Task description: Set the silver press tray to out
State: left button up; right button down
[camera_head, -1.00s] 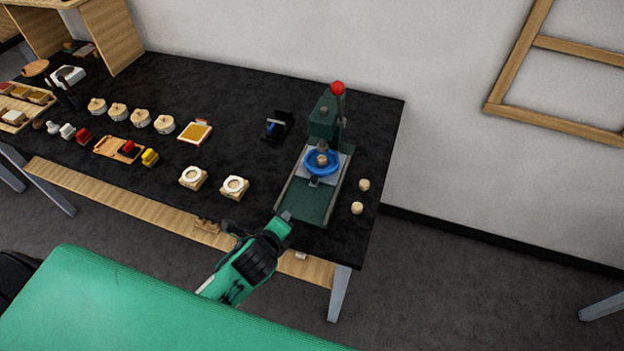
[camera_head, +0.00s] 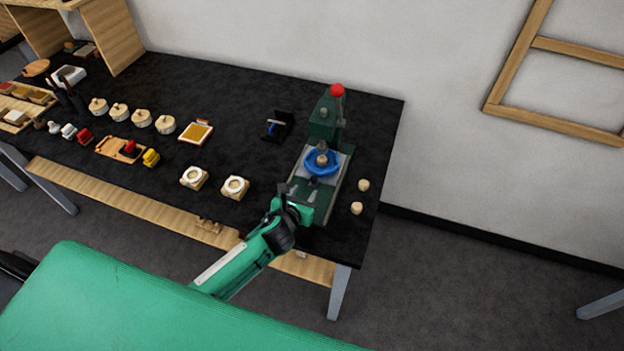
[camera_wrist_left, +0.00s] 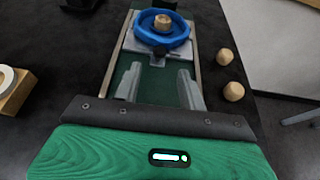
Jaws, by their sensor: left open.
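The green press (camera_head: 324,128) with a red ball on its lever stands at the right end of the black table. Its silver tray (camera_head: 343,161) sits at the back of the green base, between rails, under the press head. A blue ring-shaped dish (camera_head: 321,164) with a pale wooden piece in its middle rests on the tray. In the left wrist view the silver tray (camera_wrist_left: 131,43) has a small grey handle (camera_wrist_left: 157,59) at its front edge. My left gripper (camera_wrist_left: 157,82) is open over the green base, its fingertips just short of the handle and apart from it. My right gripper is not in view.
Two small wooden pieces (camera_head: 359,196) stand right of the press. Two wooden blocks with white rings (camera_head: 235,187) stand to its left. A small black holder (camera_head: 279,127) is behind them. The green base in front of the tray is clear except for my gripper.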

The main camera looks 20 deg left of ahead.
aim_at(314, 180)
pick_arm(q)
jog(key=p+x, duration=0.1)
jog(key=x, duration=0.7)
jog(key=shift+c, duration=0.4)
grip_shut()
jog(key=shift+d+f, duration=0.1)
